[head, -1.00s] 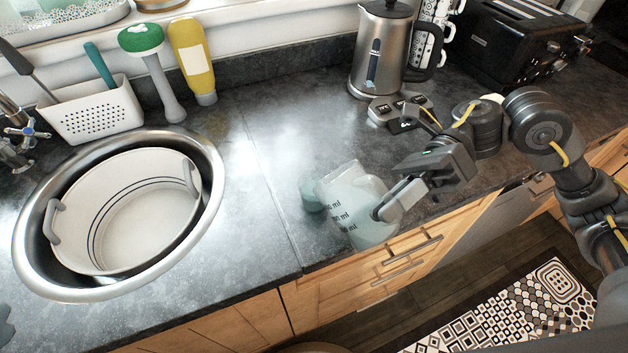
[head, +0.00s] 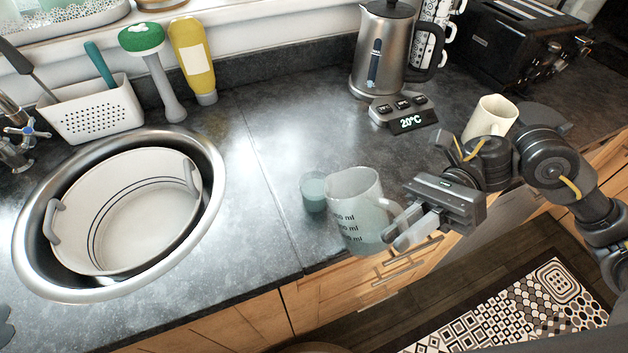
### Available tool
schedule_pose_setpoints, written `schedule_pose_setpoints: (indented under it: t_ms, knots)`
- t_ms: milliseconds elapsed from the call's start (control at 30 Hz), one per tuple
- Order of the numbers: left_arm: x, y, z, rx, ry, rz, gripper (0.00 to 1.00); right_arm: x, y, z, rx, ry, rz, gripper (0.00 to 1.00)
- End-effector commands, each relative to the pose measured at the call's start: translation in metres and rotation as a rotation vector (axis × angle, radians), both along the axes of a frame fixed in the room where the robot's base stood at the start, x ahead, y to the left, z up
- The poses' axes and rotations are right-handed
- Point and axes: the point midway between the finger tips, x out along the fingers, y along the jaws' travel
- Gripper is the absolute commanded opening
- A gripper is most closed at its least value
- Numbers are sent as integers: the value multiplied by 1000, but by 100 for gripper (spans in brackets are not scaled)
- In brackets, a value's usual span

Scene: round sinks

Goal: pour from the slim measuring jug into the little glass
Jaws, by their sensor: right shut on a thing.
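The slim measuring jug (head: 352,205) is clear, with dark ml marks on its side, and is nearly upright with a slight tilt. My right gripper (head: 393,232) is shut on its handle side, to the right of the jug. Pale green liquid seems to show in the lower part of the jug. The little glass (head: 313,193) stands upright on the counter, just left of the jug, and looks pale green inside. The jug partly overlaps the glass's right side, and I cannot tell if they touch.
A round sink (head: 215,190) with a white tub (head: 140,215) is at left. A kettle (head: 380,50), its base reading 20°C (head: 405,113), a cream mug (head: 490,118) and a black toaster (head: 520,45) stand behind. The counter between sink and glass is clear.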

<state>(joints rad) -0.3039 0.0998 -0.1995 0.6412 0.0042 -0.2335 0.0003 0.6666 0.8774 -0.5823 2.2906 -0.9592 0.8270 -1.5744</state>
Motion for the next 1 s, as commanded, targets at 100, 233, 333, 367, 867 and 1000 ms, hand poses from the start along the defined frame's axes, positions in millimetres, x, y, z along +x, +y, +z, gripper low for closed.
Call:
schedule_pose_setpoints:
  t_ms: [100,233,333,367,867,1000]
  knots:
    - [0,0,0,0,0,0,36,-6,-6,-7,50,-56,-1,0]
    - [0,0,0,0,0,0,36,-13,-12,-17,122,-139,-2,0]
    - [0,0,0,0,0,0,36,-17,-15,-25,176,-200,-2,0]
    - [0,0,0,0,0,0,36,-18,-16,-27,191,-217,-1,0]
    - [0,0,0,0,0,0,36,-26,-23,-51,338,-387,0,0]
    - [0,0,0,0,0,0,36,-26,-23,-52,343,-395,0,0]
